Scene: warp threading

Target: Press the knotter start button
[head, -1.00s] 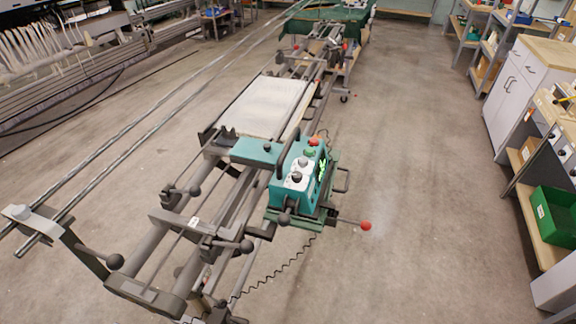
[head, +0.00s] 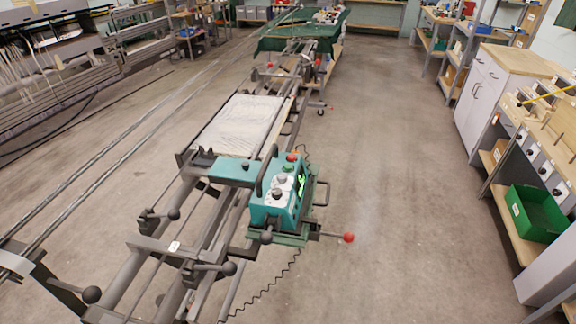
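The teal knotter (head: 271,206) sits on the right side of the long frame, at the middle of the head view. Its top panel carries dark knobs on white plates, a green button (head: 288,168) and a red-orange button (head: 292,157) behind it. A lit green display shows on its right face. I cannot read any labels, so I cannot tell which button is the start button. My gripper is not in view.
The long metal frame (head: 150,252) runs from the lower left to the back, with a white warp sheet (head: 238,125) on it. A red-tipped lever (head: 348,237) sticks out right of the knotter. Bare floor (head: 405,180) lies right of it. A green bin (head: 537,213) sits on right-hand shelving.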

